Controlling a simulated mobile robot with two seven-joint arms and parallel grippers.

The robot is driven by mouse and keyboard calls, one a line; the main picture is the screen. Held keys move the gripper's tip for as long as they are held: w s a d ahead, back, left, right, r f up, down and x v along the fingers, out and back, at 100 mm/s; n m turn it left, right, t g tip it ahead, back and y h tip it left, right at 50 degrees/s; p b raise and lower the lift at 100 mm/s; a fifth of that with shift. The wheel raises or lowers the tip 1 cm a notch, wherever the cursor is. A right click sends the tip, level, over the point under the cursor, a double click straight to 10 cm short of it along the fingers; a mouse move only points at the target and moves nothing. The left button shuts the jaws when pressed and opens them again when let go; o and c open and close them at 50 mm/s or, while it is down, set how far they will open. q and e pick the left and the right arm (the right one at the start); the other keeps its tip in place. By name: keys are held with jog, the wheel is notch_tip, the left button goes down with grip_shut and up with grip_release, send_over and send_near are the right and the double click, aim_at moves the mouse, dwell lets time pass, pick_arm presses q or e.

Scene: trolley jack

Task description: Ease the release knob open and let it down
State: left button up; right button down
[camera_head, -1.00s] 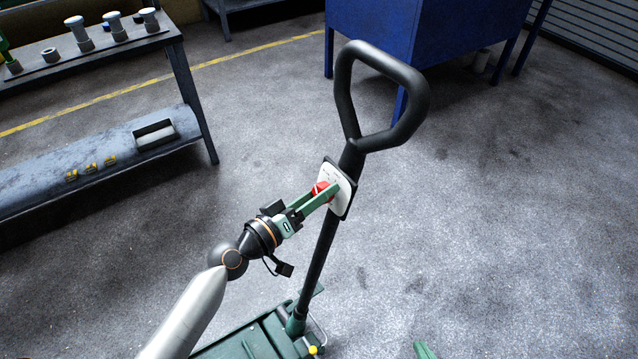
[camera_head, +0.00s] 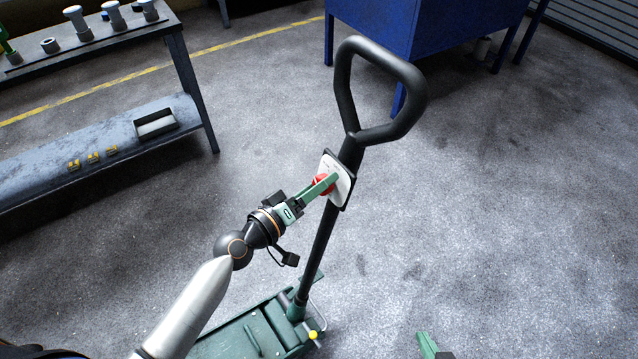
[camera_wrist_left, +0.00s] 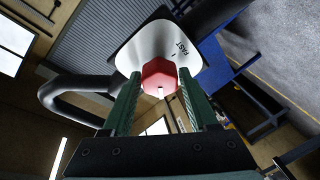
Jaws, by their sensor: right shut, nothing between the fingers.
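The red release knob (camera_head: 323,184) sits on a white plate (camera_head: 340,172) on the black handle shaft of the jack. My left gripper (camera_head: 327,183) reaches it from the lower left, with one finger largely hiding the other. In the left wrist view the hexagonal red knob (camera_wrist_left: 160,76) lies between my two green fingertips, which appear to press its sides. The word FAST shows on the plate to the knob's right. The green jack body (camera_head: 262,332) is at the bottom. Only the green tip of my right gripper (camera_head: 427,345) shows at the bottom edge, shut and empty.
The black loop handle (camera_head: 418,100) rises above the plate. A workbench (camera_head: 110,45) with several bolt-like parts and a lower shelf stands at left. A blue cabinet (camera_head: 420,25) stands behind. The floor to the right of the shaft is clear.

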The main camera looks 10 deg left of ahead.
pick_arm(q)
jog(key=o, duration=0.3)
jog(key=shift+b+v, duration=1.35)
jog(key=shift+v, duration=4.95)
pick_arm(e)
jog(key=shift+w+a+f+y, duration=0.3)
jog(key=shift+w+a+f, duration=0.25)
jog(key=shift+a+f, duration=0.2)
pick_arm(q)
jog(key=s+f+m+g+y+p, duration=0.1)
jog(key=s+f+m+y+p, duration=0.1)
jog(key=f, duration=0.3)
jog(key=s+f+m+g+y+p, duration=0.2)
jog(key=s+f+p, duration=0.1)
jog(key=s+f, duration=0.1)
jog(key=s+f+m+g+y+p, duration=0.2)
jog(key=s+f, duration=0.2)
jog(key=f, duration=0.2)
jog(key=shift+a+f+p, duration=0.1)
jog(key=shift+a+p, duration=0.15)
jog(key=shift+p, duration=0.1)
pick_arm(e)
notch_tip(320, 180, up, 6)
jog(key=s+d, duration=0.1)
jog(key=shift+d+r, duration=0.2)
jog(key=shift+d, duration=0.05)
